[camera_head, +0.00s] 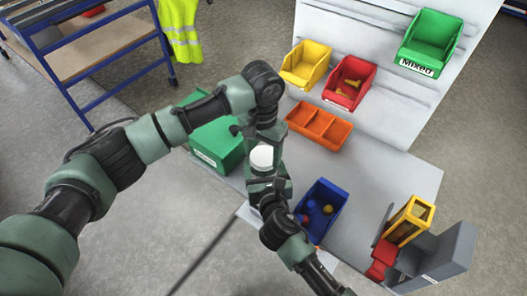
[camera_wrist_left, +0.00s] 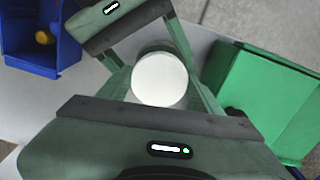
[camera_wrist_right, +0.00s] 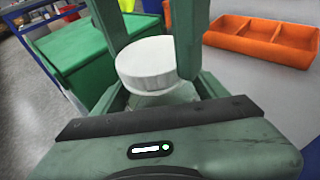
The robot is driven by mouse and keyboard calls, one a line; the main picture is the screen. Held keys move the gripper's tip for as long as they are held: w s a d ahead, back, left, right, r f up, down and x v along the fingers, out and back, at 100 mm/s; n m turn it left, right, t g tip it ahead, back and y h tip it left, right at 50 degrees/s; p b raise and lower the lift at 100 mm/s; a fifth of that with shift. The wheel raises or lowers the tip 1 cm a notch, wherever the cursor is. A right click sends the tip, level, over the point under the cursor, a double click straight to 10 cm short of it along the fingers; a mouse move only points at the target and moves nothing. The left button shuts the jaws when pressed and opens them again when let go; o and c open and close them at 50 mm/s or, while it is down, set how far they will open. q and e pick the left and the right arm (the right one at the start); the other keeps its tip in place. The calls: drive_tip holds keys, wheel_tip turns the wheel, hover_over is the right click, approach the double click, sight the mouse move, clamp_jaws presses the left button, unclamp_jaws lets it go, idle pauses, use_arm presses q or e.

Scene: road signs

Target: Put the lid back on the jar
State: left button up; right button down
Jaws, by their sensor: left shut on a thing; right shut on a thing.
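The white round lid (camera_head: 262,157) is level between the fingers of my left gripper (camera_head: 262,150), which is shut on it. In the left wrist view the lid (camera_wrist_left: 160,78) is seen from above and hides the jar. My right gripper (camera_head: 268,188) is shut on the jar, lower down. In the right wrist view a pale, see-through part of the jar (camera_wrist_right: 168,97) shows just under the lid (camera_wrist_right: 147,65). The lid is over the jar's top; I cannot tell whether they touch. The grippers hide most of the jar in the head view.
A green box (camera_head: 217,147) stands close on the left. A blue bin (camera_head: 335,197) with small coloured pieces is close on the right. An orange divided tray (camera_head: 320,125) lies behind. A grey fixture (camera_head: 445,255) stands at the table's right end. The table is clear between tray and fixture.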

use_arm(q)
drive_tip(key=m, duration=0.6)
drive_tip(key=shift+w+a, duration=0.1)
drive_tip(key=shift+w, duration=0.05)
drive_tip(key=m, duration=0.4)
use_arm(e)
drive_tip(key=shift+f, duration=0.1)
use_arm(q)
drive_tip(key=m, duration=0.4)
drive_tip(key=shift+w, duration=0.15)
drive_tip(key=m, duration=0.4)
drive_tip(key=shift+m, duration=0.3)
drive_tip(key=m, duration=0.3)
drive_tip(key=shift+w+m, duration=0.1)
drive_tip(key=shift+m, duration=0.3)
drive_tip(key=m, duration=0.8)
drive_tip(key=shift+d, duration=0.2)
drive_tip(key=m, duration=0.4)
drive_tip(key=shift+d, duration=0.1)
drive_tip(key=o, duration=1.4)
drive_tip(key=shift+c, duration=0.2)
